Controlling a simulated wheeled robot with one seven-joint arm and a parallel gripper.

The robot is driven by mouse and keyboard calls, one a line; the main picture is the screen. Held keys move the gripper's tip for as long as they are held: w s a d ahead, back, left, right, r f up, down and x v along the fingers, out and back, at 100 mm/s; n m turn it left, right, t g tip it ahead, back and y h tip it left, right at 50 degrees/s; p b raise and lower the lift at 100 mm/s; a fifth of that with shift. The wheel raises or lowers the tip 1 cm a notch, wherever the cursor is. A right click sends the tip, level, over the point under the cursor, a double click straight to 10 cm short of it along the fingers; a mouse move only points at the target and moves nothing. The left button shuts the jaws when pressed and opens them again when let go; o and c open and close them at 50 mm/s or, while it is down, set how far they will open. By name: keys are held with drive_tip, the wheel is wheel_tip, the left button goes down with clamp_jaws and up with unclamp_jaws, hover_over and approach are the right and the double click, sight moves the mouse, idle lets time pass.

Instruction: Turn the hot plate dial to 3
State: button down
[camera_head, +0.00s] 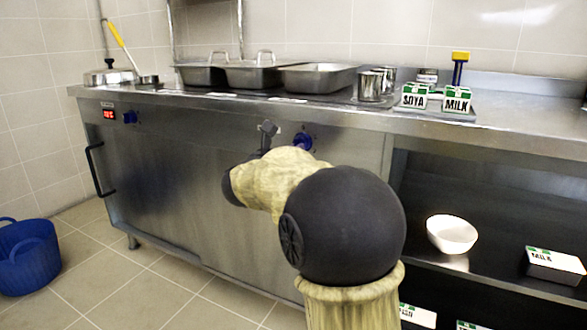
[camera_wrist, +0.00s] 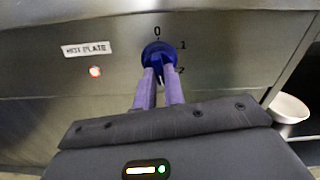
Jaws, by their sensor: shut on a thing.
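The hot plate dial (camera_wrist: 158,50) is a round blue knob on the steel front panel. The marks 0, 1 and 2 show around it from the top down its right side; a 3 is not visible, as the lower part is covered by my fingers. My gripper (camera_wrist: 159,72) is shut on the dial's raised grip from below in the wrist view. I cannot tell exactly which mark the dial points to. The HOT PLATE label (camera_wrist: 86,49) and a lit red lamp (camera_wrist: 95,72) are left of it. In the head view, a blue dial (camera_head: 303,141) shows just beyond my arm.
Another blue dial (camera_head: 130,117) sits beside a red display at the counter's left. Steel pans (camera_head: 318,77) and SOYA (camera_head: 413,97) and MILK (camera_head: 457,100) cartons stand on top. A white bowl (camera_head: 452,234) is on the lower shelf. A blue bucket (camera_head: 27,257) stands on the floor.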

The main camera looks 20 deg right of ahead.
drive_tip(key=shift+a+f+m+b, duration=0.1)
drive_tip(key=shift+f+m+b, duration=0.15)
drive_tip(key=shift+m+b, duration=0.9)
drive_tip(key=shift+r, duration=0.1)
drive_tip(key=c, duration=1.5)
unclamp_jaws()
drive_tip(key=shift+w, duration=0.1)
drive_tip(key=shift+r, duration=0.1)
drive_tip(key=p+v, duration=0.5)
drive_tip(key=v, duration=1.2)
drive_tip(key=shift+a, duration=0.15)
